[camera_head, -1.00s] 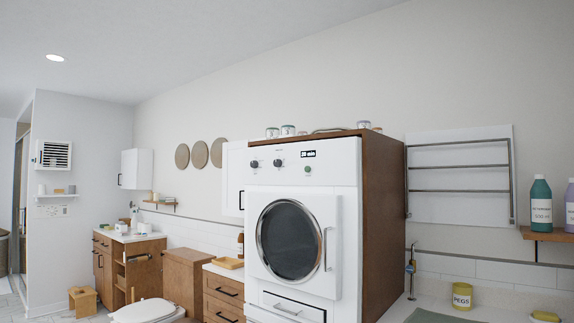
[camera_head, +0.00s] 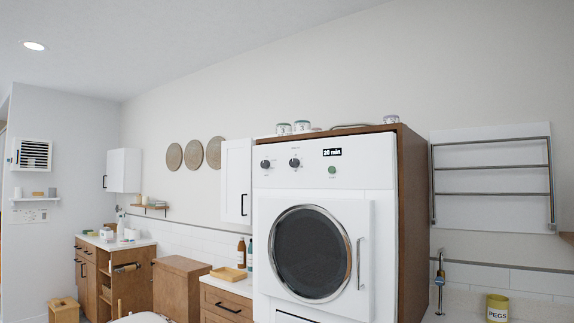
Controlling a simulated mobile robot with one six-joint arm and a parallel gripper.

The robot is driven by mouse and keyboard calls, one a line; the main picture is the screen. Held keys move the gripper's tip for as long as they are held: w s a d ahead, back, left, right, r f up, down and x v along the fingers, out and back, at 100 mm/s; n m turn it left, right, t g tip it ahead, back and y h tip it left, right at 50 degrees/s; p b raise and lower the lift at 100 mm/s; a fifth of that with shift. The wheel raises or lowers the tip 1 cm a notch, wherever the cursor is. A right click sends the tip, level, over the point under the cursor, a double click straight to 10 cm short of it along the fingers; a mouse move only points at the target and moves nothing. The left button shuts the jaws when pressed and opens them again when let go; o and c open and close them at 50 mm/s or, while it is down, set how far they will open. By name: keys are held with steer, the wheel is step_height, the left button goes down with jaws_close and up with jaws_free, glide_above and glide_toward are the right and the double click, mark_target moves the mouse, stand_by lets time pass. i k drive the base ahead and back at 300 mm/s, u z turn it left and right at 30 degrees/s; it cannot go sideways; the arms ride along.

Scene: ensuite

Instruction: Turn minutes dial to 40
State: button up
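A white front-loading machine (camera_head: 382,205) with a round dark door (camera_head: 311,252) stands in a wooden housing right of centre. Its top panel has two dark dials: a left dial (camera_head: 265,164) and a right dial (camera_head: 295,163). Small lettering above the dials is too small to read, so I cannot tell which one is for minutes. A small black display (camera_head: 332,152) right of the dials appears to read 20 min. A green round button (camera_head: 332,170) sits below the display. My gripper is not in view.
Several jars (camera_head: 302,126) stand on top of the housing. A white wall cabinet (camera_head: 236,180) is left of the machine, above a wooden drawer unit (camera_head: 226,303). A towel rail (camera_head: 492,180) and a yellow pegs tin (camera_head: 497,308) are at right.

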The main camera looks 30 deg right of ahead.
mark_target(294, 163)
steer(key=u, duration=0.3)
steer(key=i, duration=0.55)
steer(key=u, duration=0.5)
steer(key=k, duration=0.9)
steer(key=z, duration=0.15)
steer(key=i, duration=0.8)
